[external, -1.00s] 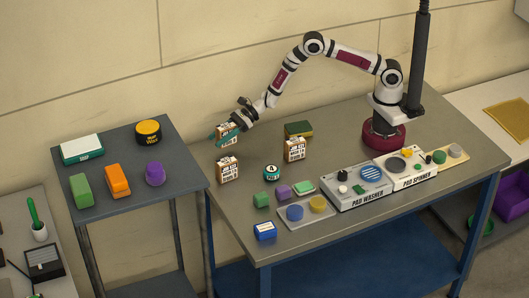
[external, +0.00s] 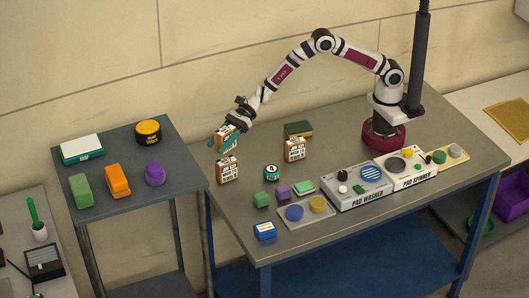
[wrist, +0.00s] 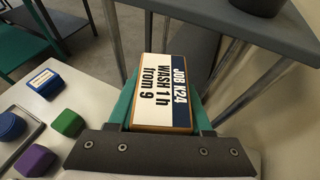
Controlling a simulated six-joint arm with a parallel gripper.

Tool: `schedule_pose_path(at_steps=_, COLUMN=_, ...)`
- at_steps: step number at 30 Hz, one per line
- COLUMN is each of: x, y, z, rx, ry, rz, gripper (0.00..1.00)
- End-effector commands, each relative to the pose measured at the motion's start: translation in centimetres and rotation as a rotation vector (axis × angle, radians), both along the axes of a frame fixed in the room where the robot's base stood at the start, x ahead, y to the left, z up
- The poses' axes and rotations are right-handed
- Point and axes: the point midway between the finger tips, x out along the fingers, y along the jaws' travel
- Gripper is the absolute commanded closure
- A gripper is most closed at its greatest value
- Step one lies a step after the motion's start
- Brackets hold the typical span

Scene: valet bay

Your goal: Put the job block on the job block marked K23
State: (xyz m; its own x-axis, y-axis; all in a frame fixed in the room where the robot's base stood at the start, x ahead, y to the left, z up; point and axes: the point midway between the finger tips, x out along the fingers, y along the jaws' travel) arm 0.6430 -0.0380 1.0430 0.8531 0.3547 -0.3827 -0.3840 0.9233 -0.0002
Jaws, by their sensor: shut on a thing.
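My gripper (external: 226,144) is shut on a job block (wrist: 168,85), whose label reads "JOB K24, WASH 1 h from 9" in the wrist view. The held block also shows in the external view (external: 226,133), off the table near its left end. A second job block (external: 228,170) stands on the table just below the held one in the picture. A third job block (external: 294,149) stands further right. Their labels are too small for me to tell which is K23. I cannot tell whether the held block touches the second block.
A round teal-and-white item (external: 271,172) stands between the blocks. A green-and-yellow pad (external: 299,128) lies behind. Green and purple blocks (external: 283,191), a tray (external: 309,222) and the pad washer (external: 358,185) are in front. A grey side table (external: 125,208) adjoins at left.

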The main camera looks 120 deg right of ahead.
Motion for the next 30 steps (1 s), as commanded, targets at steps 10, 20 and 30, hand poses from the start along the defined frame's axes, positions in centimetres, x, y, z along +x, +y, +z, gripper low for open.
schedule_pose_path(at_steps=10, x=0.3, y=0.4, z=-4.4, rx=0.001, ry=-0.001, rz=-0.001, gripper=1.0)
schedule_pose_path(at_steps=20, x=0.3, y=0.4, z=-4.7, rx=0.0, ry=0.0, rz=-0.001, gripper=0.4)
schedule_pose_path(at_steps=30, x=0.3, y=0.4, z=-4.6, rx=0.001, ry=-0.001, rz=-0.001, gripper=0.2)
